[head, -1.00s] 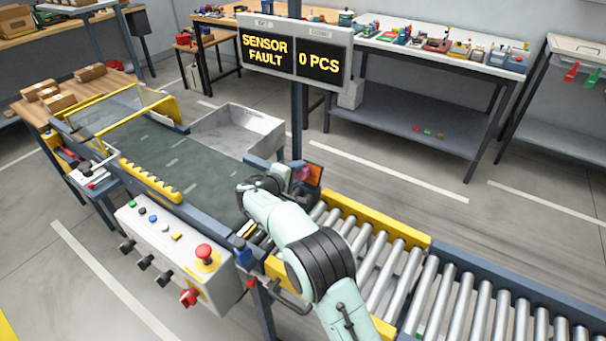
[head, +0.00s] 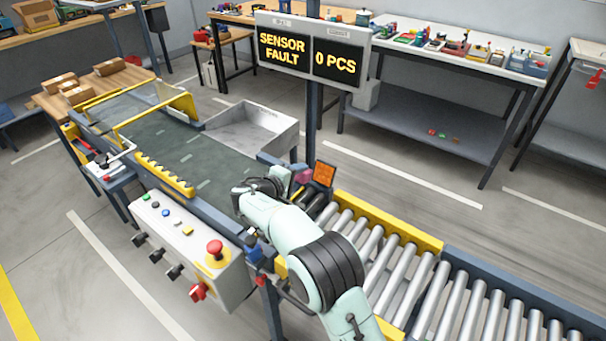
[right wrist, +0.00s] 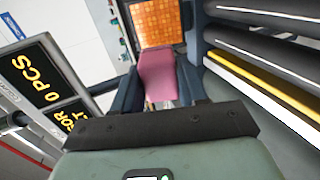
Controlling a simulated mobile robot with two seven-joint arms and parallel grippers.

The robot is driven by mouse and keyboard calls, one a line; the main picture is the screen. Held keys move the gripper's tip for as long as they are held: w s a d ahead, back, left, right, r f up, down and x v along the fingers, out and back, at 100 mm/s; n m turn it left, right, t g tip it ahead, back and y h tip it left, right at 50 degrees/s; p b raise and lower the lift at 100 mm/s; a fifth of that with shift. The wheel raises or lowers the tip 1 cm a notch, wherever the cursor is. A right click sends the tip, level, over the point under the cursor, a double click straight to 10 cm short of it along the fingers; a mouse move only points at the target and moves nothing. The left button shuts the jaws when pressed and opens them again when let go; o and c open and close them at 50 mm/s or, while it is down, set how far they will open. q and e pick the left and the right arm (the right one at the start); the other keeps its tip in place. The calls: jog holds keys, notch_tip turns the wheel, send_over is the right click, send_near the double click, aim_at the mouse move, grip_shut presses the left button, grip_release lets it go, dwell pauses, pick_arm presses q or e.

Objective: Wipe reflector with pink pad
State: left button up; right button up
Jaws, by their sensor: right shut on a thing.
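The reflector (head: 323,174) is a small orange square panel standing beside the conveyor, and its face looks evenly orange. It also shows at the top of the right wrist view (right wrist: 158,20). My right gripper (head: 294,178) is shut on the pink pad (head: 303,177). In the right wrist view the pad (right wrist: 157,75) sits between the two dark fingers, its far end at the reflector's lower edge. I cannot tell whether pad and reflector touch. My left gripper is not in view.
A dark belt (head: 190,150) runs left of my right arm, and a roller conveyor (head: 390,260) lies to the right. A control box (head: 185,245) with a red button stands in front. The display (head: 312,50) on a post reads "SENSOR FAULT" and "0 PCS".

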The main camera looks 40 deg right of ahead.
jog(key=shift+s+a, duration=0.15)
jog(key=shift+a, duration=0.4)
jog(key=shift+v, duration=1.5)
